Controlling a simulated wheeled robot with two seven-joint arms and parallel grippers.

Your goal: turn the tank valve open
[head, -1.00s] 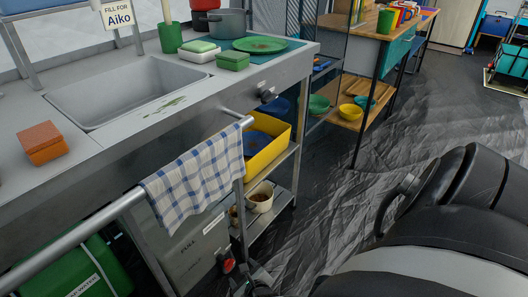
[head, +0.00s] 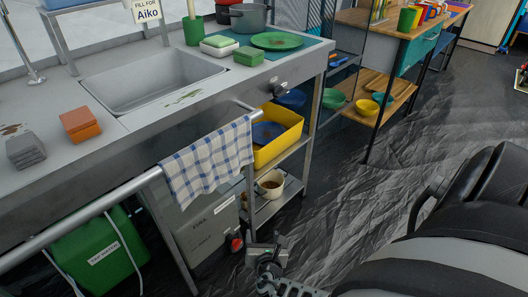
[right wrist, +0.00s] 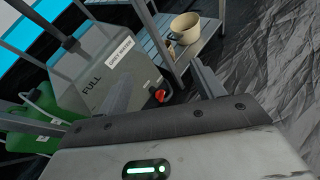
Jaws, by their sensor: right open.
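A grey tank (head: 212,232) marked FULL stands under the counter. Its red valve knob (head: 236,244) is low at the tank's right side. In the right wrist view the tank (right wrist: 105,65) is at upper left and the red valve (right wrist: 161,95) sits between the fingers in the picture. My right gripper (head: 268,258) is to the right of the valve in the head view. In the wrist view my right gripper (right wrist: 160,76) is open, its fingers apart on either side of the valve; contact cannot be told. My left gripper is out of view.
A checked towel (head: 208,165) hangs on the counter's front rail (head: 100,205). A shelf right of the tank holds a cream pot (head: 270,184) and a yellow bin (head: 280,150). A green container (head: 100,260) stands left of the tank. Dark floor (head: 330,215) is clear on the right.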

